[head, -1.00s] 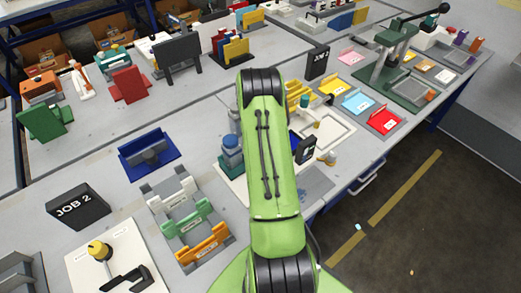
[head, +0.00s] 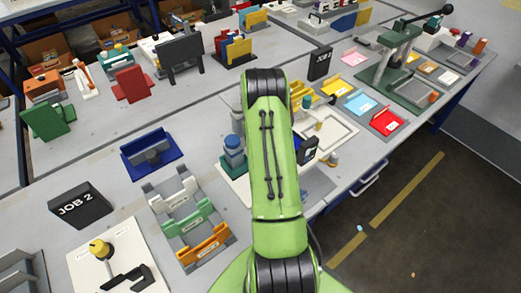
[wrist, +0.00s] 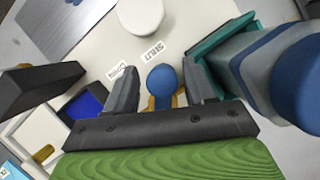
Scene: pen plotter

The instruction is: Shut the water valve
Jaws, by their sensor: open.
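In the wrist view, the valve's blue rounded handle (wrist: 161,78) stands between the two grey fingers of my gripper (wrist: 159,70), with brass-coloured parts showing below it. The fingers are apart, one on each side of the blue handle; whether either touches it I cannot tell. Labels reading SHUT (wrist: 152,52) and OPEN (wrist: 118,70) lie on the pale board (wrist: 95,45) beyond the handle. In the head view my green arm covers the gripper and the valve.
A blue and grey cylindrical unit (wrist: 262,75) stands close right of my gripper in the wrist view; it shows left of my arm in the head view (head: 232,152). A dark box (wrist: 40,85) is at the left. A white round piece (wrist: 140,17) lies beyond the labels.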

